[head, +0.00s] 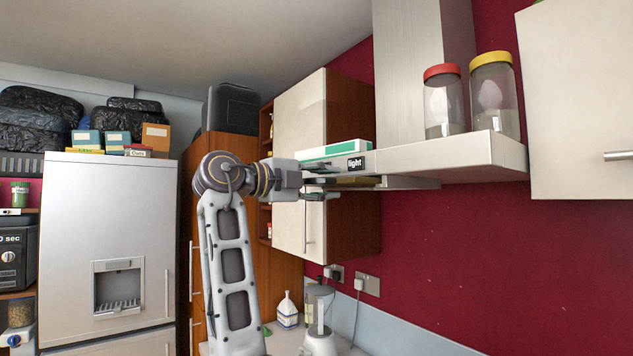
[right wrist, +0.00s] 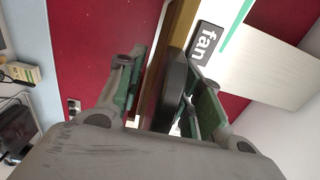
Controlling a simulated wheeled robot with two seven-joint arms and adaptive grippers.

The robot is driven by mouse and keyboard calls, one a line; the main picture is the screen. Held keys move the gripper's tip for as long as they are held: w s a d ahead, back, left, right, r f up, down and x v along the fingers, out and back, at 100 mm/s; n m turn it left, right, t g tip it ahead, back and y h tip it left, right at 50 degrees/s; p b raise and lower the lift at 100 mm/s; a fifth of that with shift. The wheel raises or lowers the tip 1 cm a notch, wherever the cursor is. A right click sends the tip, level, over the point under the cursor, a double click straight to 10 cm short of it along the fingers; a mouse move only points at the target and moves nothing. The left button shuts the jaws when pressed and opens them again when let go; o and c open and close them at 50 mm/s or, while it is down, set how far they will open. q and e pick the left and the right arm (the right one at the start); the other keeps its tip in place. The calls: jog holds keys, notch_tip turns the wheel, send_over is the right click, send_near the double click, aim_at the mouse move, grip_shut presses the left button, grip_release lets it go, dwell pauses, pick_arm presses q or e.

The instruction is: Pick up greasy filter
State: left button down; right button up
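The greasy filter appears to be the thin brown-yellow panel (head: 357,182) under the cooker hood (head: 455,153) in the head view. In the right wrist view its brown edge (right wrist: 181,30) runs down between the fingers. My right gripper (head: 318,182) is at the hood's left end, at filter height. Its fingers (right wrist: 155,90) are apart, one on each side of the brown edge. A gap shows on the left finger's side, and the right finger's dark pad is close to the edge. I cannot tell whether it touches. My left gripper is not in view.
A green and white box (head: 333,149) stands at the hood's left end, near my gripper. Two jars (head: 443,103) stand on the hood. A cream wall cupboard (head: 301,110) is behind my gripper. A kettle (head: 319,341) and bottle (head: 287,311) stand on the counter below.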

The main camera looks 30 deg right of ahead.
grip_shut()
dwell(0.3)
jog(key=shift+d, duration=0.1)
